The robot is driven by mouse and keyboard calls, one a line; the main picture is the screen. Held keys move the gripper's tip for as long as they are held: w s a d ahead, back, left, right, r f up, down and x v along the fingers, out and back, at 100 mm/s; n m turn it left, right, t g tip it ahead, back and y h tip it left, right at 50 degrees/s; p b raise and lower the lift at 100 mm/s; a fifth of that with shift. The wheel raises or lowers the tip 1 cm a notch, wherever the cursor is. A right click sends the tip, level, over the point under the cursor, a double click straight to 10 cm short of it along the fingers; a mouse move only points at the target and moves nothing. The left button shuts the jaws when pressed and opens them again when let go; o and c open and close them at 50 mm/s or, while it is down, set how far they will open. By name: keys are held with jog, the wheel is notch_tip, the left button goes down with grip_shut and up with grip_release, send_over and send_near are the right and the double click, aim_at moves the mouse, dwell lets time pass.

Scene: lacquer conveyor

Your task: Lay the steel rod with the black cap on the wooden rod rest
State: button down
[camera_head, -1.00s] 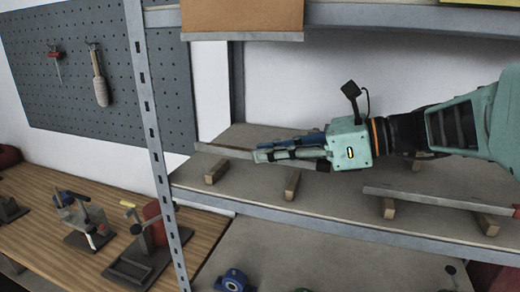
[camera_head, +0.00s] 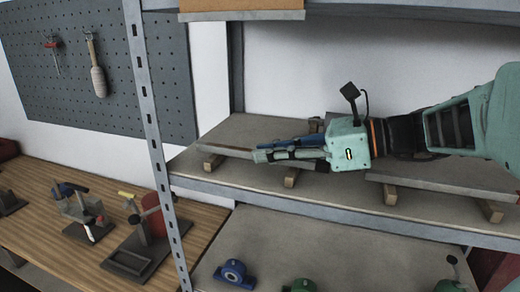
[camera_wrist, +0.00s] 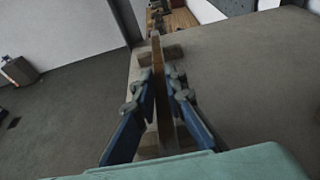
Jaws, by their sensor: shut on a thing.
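My gripper (camera_head: 292,152) is over the middle shelf, shut on a long thin steel rod (camera_head: 228,151). The rod reaches out to the left past the fingers and also shows between them in the wrist view (camera_wrist: 160,90). I see no black cap on its visible part; the end toward my wrist is hidden. Two wooden blocks, a left one (camera_head: 213,162) and a right one (camera_head: 291,177), stand under the rod's line. The wrist view shows a wooden block (camera_wrist: 173,52) beside the rod; I cannot tell whether they touch.
Another grey bar (camera_head: 440,178) lies on two wooden blocks, one (camera_head: 390,195) and another (camera_head: 489,211), at the right of the shelf. A metal upright (camera_head: 152,125) stands left of the shelf. Blue (camera_head: 233,274) and green (camera_head: 299,286) parts sit on the lower shelf.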

jog(key=c, duration=1.9)
grip_release()
jog(key=v, duration=1.2)
jog(key=shift+d, duration=0.15)
